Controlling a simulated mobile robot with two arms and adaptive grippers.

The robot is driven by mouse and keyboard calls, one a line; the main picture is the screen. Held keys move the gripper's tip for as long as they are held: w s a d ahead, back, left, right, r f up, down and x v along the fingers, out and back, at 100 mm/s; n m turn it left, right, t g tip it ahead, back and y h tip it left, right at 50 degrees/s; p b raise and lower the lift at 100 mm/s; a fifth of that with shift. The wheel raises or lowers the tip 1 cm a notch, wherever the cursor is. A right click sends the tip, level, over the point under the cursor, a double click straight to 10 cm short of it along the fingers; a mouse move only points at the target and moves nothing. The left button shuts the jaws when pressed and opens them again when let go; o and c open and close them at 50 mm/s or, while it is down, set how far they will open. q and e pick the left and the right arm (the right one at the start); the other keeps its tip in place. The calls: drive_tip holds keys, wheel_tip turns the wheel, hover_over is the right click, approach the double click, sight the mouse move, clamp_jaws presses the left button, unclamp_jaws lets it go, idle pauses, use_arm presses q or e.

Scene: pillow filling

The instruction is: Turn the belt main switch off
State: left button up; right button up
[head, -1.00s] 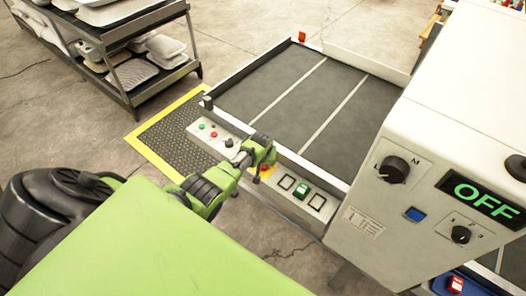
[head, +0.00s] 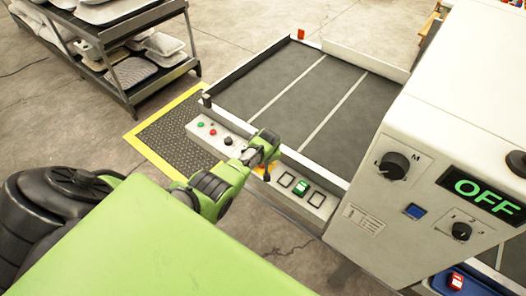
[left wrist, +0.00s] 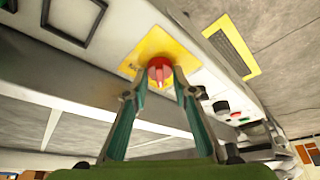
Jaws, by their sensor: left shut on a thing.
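The belt main switch is a red rotary knob (left wrist: 159,70) on a yellow plate (left wrist: 155,47) on the belt's front control panel (head: 215,133). In the left wrist view, the two fingers of my left gripper (left wrist: 160,78) are on either side of the knob and shut on it. In the head view, my left gripper (head: 266,166) reaches down to the panel and hides the knob; only a bit of yellow shows beside it. The knob's exact setting is hard to read. My right gripper is not in view.
The panel also has a green rocker switch (head: 301,188) and a black knob (head: 228,141). The belt (head: 300,95) behind is empty. A white machine (head: 400,220) with a display reading OFF (head: 482,196) stands at right. A rack (head: 120,60) stands at upper left.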

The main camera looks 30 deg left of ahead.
use_arm(q)
drive_tip(key=o, duration=1.1)
drive_tip(key=shift+r, duration=0.1)
drive_tip(key=v, duration=1.1)
drive_tip(key=shift+r, duration=0.35)
drive_tip(key=shift+s+d, duration=0.15)
